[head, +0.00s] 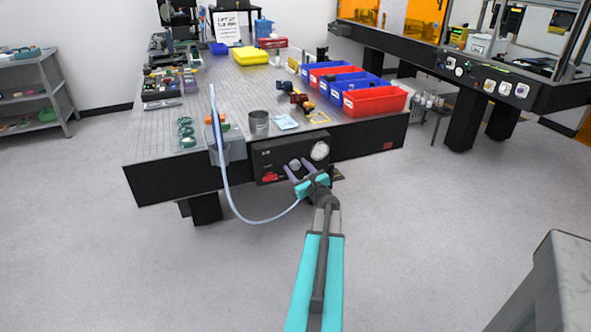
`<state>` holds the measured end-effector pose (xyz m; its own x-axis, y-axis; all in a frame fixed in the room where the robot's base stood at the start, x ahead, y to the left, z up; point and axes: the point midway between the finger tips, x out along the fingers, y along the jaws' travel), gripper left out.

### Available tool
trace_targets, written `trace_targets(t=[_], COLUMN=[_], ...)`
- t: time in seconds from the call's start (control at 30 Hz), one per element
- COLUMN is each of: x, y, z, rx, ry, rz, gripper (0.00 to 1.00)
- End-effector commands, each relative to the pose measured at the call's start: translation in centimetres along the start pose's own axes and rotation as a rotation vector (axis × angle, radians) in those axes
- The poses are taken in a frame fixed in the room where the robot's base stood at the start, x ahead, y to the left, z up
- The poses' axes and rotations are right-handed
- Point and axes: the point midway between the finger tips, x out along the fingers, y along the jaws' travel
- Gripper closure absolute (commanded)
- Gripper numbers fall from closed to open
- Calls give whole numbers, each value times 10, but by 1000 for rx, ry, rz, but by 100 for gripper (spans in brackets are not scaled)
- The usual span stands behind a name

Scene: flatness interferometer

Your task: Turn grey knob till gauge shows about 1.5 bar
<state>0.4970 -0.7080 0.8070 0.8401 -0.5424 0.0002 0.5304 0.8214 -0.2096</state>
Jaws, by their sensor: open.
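A dark control panel (267,160) is mounted on the front edge of the optical table. The round white gauge (320,151) sits at its upper right; its needle and reading are too small to make out. The grey knob (295,164) is left of the gauge, near the panel's middle. My gripper (295,166) is open in front of the panel, its two fingers on either side of the knob in this view. I cannot tell whether the fingers touch the knob or stop short of it. The fingers cover part of the panel.
A pale blue hose (228,190) loops from above the table edge down towards my wrist. A red part (270,177) is at the panel's lower left. A metal cup (259,122) and red and blue bins (375,101) stand on the table above. The floor in front is clear.

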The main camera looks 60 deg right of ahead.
Motion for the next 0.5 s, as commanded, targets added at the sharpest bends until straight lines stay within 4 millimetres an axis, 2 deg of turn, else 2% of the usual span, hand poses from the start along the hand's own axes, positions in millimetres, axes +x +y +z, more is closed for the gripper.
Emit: trace_targets(t=[0.33,0.37,0.5], x=[2,2,2], y=[0,0,0], z=[0,0,0], rx=[0,0,0], ry=[0,0,0], rz=[0,0,0], gripper=[49,51,74])
